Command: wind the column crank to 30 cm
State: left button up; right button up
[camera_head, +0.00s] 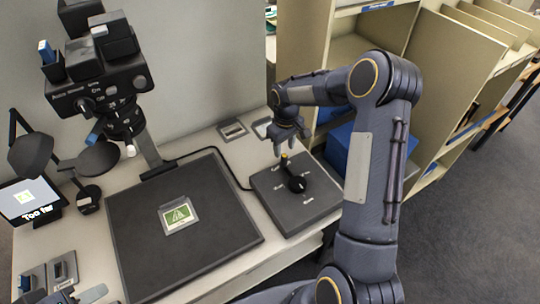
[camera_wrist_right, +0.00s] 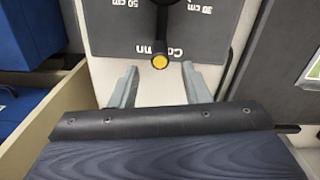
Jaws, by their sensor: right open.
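The column crank (camera_head: 297,184) is a black hub and arm on a dark grey control box (camera_head: 268,205). Its yellow-tipped handle points to the far side of the box. In the right wrist view the yellow handle end (camera_wrist_right: 160,62) lies over the word "Column", between the upside-down 30 cm and 50 cm labels. My right gripper (camera_head: 287,142) is open and empty just beyond the handle. In the wrist view its fingers (camera_wrist_right: 158,84) stand either side of the handle's line, apart from it. What seems to be my left gripper (camera_head: 78,296) is cut off at the bottom left.
A copy stand with a camera head (camera_head: 100,85) rises over a dark baseboard (camera_head: 140,255) holding a green card (camera_head: 180,214). A small screen (camera_head: 35,203) reads "Too far". Beige shelves (camera_head: 440,50) with a blue box stand at right.

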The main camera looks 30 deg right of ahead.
aim_at(284, 155)
notch_tip(284, 155, down, 7)
jog(key=shift+s+f, duration=0.1)
jog(key=shift+f, duration=0.05)
dwell(0.4)
grip_shut()
